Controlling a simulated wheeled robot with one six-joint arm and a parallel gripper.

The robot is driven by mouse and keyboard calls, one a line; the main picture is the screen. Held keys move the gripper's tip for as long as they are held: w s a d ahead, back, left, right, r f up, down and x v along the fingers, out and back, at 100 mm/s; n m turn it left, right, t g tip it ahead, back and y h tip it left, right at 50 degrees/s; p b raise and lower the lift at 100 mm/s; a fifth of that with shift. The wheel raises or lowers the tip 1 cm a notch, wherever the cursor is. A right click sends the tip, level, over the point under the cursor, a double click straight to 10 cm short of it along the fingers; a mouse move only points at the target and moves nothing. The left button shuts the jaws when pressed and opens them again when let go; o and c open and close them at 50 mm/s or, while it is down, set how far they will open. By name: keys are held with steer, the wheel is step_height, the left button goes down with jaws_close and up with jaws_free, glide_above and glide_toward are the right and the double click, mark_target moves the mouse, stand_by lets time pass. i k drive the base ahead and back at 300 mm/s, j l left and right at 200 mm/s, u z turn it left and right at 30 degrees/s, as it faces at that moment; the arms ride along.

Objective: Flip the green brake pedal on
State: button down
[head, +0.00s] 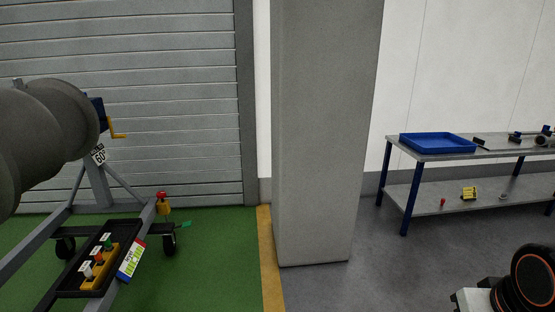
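The green brake pedal (184,224) is a small flat green tab in the head view, at left of centre. It sticks out to the right just above the black caster wheel (169,241) at the right end of a grey wheeled stand (96,187). It looks tilted slightly, with its outer end higher, but it is too small to tell its setting. Nothing touches it from outside the stand. My gripper is not in view; only part of my arm shows at the lower right, well away from the pedal.
Green floor right of the caster is clear.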

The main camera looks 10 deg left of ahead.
mark_target(188, 224)
steer(key=i+u, duration=0.2)
steer(key=i, duration=0.65)
steer(key=i+l+u, duration=0.25)
steer(key=i, duration=0.6)
steer(key=i+j+u, duration=0.25)
steer(key=i, duration=0.2)
steer(key=i+j+u, duration=0.25)
steer(key=i, duration=0.2)
steer(key=i+u, duration=0.2)
steer(key=i, duration=0.3)
steer(key=i+j, duration=0.3)
